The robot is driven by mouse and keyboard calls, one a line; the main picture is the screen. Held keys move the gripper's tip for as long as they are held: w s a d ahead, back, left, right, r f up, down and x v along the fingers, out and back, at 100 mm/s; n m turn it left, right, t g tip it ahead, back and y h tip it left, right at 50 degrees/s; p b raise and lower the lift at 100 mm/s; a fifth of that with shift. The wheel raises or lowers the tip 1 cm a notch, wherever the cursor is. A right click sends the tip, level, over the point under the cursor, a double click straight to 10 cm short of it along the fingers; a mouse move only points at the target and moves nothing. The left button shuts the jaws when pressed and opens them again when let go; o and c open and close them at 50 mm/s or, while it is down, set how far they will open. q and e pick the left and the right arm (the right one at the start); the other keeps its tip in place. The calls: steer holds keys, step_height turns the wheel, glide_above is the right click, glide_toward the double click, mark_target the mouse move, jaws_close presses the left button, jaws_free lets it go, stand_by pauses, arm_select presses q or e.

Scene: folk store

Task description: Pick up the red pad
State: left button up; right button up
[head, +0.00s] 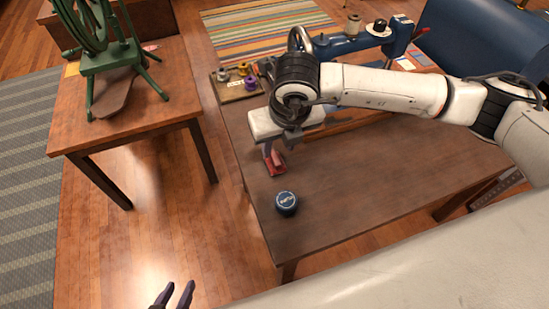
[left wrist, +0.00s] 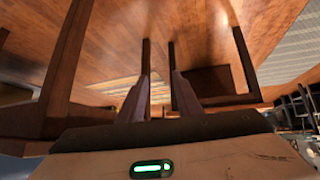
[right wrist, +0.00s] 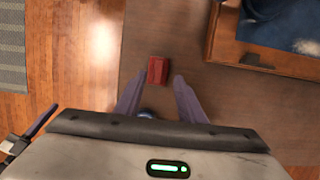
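The red pad (head: 277,168) lies on the wooden table near its left edge. In the right wrist view the red pad (right wrist: 158,70) is just beyond and between the fingertips. My right gripper (head: 270,152) points down over the pad and partly hides it in the head view. Its fingers (right wrist: 160,77) are apart, with nothing held between them; the exact height above the pad cannot be told. My left gripper (head: 178,290) is low at the bottom of the head view, off the table, open and empty. Its spread fingers also show in the left wrist view (left wrist: 160,76).
A round dark blue tin (head: 286,203) stands on the table (head: 370,190) in front of the pad. A tray of thread spools (head: 238,86) and a blue sewing machine (head: 350,42) stand behind. A side table (head: 140,120) with a green spinning wheel is left. The table's front is clear.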

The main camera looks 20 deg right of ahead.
mark_target(275, 157)
steer(key=shift+s+p+x, duration=0.1)
steer(key=shift+p+x, duration=0.1)
steer(key=shift+x, duration=1.15)
steer(key=shift+s+p+x, duration=0.15)
steer(key=shift+p+x, duration=0.05)
steer(key=shift+x, duration=1.15)
steer(key=shift+a, duration=0.15)
steer(key=c, duration=0.7)
steer(key=shift+c, duration=0.2)
step_height(275, 157, up, 10)
steer(key=shift+b, duration=0.35)
